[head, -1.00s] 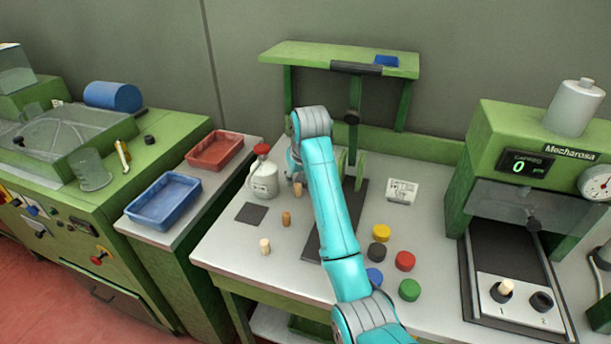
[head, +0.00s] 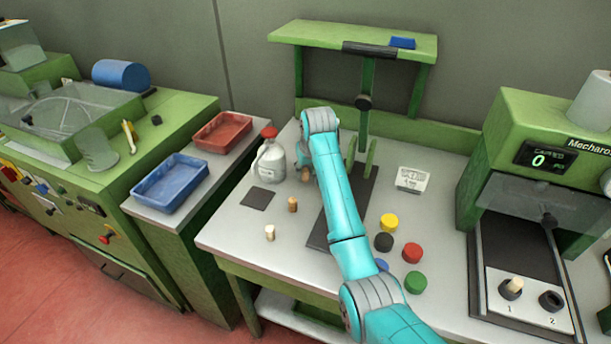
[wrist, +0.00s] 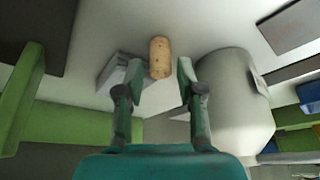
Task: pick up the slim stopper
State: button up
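A tan, speckled cork stopper (wrist: 159,57) stands out between the fingertips of my gripper (wrist: 160,70) in the wrist view. The fingers are apart, with a gap visible on each side of the cork. In the head view this stopper (head: 305,175) shows just left of my arm, and my gripper is mostly hidden behind the arm. A brown stopper (head: 292,204) and a pale stopper (head: 270,232) stand nearer the table's front edge. Another pale stopper (head: 515,284) sits in the machine's slot 1. I cannot tell for sure which is slimmest.
A white bottle with a red cap (head: 270,160) stands close left of my gripper; its body (wrist: 232,100) fills the wrist view's right. A grey block (wrist: 118,72) lies by the left finger. Coloured discs (head: 384,242) lie right of my arm.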

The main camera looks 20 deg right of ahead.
jog(key=shift+x, duration=1.05)
jog(key=c, duration=0.5)
jog(key=shift+o, duration=0.2)
